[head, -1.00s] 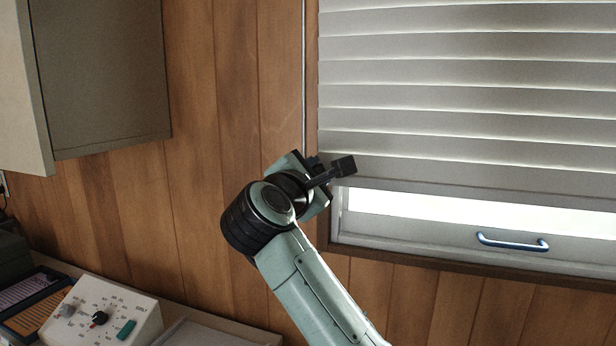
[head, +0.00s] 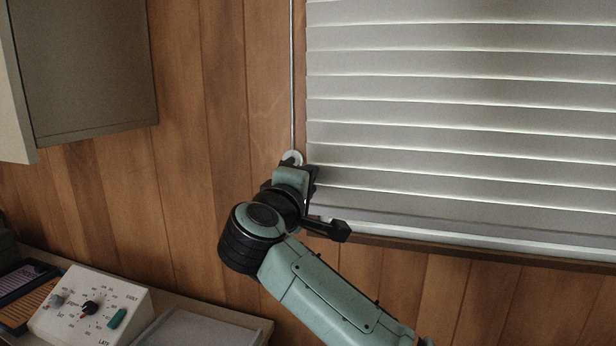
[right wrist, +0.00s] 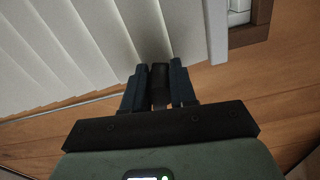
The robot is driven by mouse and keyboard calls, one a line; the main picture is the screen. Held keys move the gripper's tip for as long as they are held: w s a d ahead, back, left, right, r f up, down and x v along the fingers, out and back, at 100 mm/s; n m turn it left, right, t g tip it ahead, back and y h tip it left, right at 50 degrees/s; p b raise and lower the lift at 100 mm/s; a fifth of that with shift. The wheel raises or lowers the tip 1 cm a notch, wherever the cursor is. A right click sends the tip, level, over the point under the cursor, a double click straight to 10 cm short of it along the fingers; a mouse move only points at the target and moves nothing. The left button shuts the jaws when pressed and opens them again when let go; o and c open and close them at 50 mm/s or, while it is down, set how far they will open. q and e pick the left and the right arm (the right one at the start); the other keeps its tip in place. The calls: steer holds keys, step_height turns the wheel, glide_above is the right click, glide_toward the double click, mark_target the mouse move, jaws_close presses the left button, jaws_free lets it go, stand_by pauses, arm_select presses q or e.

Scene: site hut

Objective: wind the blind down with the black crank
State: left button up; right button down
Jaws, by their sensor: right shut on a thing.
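The pale slatted blind (head: 450,120) covers nearly all of the window, its bottom rail (head: 460,225) close above the sill. It also shows at the upper left of the right wrist view (right wrist: 70,50). My right gripper (head: 307,186) is at the blind's lower left corner, just below a small white disc (head: 292,157) at the foot of a thin upright rod (head: 291,80). In the right wrist view my fingers (right wrist: 159,88) are shut on the black crank (right wrist: 160,78). The crank is mostly hidden by my gripper in the head view. My left gripper is out of view.
A wall cabinet (head: 90,70) hangs at the upper left. Below it, a white control box (head: 90,308) with a knob stands on a counter beside a grey tray (head: 205,330). The wooden wall (head: 190,200) between is clear.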

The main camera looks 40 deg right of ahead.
steer(key=shift+w+a+f+m, duration=0.15)
steer(key=shift+w+f+m, duration=0.05)
steer(key=shift+f+m, duration=0.2)
steer(key=c, duration=0.9)
jaws_free()
steer(key=shift+r, duration=0.1)
steer(key=v, duration=1.3)
steer(key=shift+s+a, duration=0.15)
